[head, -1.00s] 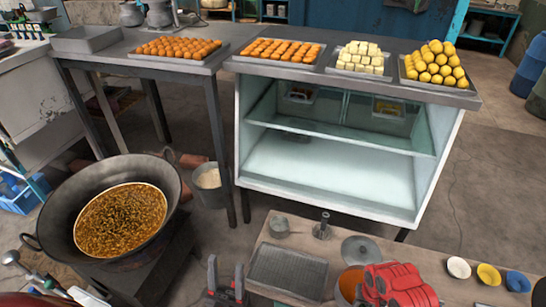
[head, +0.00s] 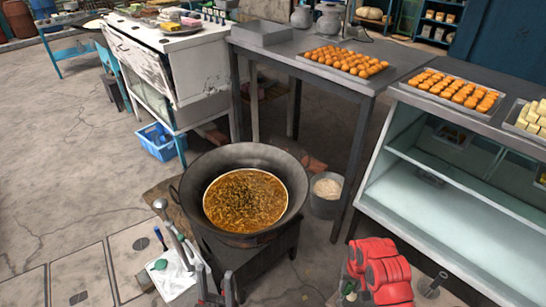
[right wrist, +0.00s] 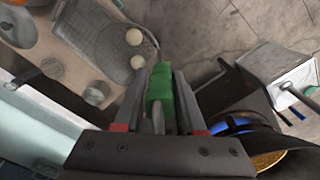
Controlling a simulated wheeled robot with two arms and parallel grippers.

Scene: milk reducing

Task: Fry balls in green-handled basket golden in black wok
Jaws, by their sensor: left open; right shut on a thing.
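The black wok (head: 292,212) stands at the centre of the head view, holding bubbling brown-orange oil (head: 245,200); part of the oil shows low right in the right wrist view (right wrist: 268,160). My right gripper (right wrist: 159,105) is shut on the green handle (right wrist: 160,88). The wire basket (right wrist: 152,35) extends beyond the handle, with two pale balls (right wrist: 135,36) appearing inside it. In the head view a bit of green shows beside my red right arm; the basket is out of that view. My left gripper (head: 217,288) is open and empty, in front of the wok.
A grey bucket (head: 327,208) stands right of the wok. A grey table (head: 300,58) and a glass-fronted counter (head: 440,185) with trays of sweets stand behind and right. The floor at left is clear.

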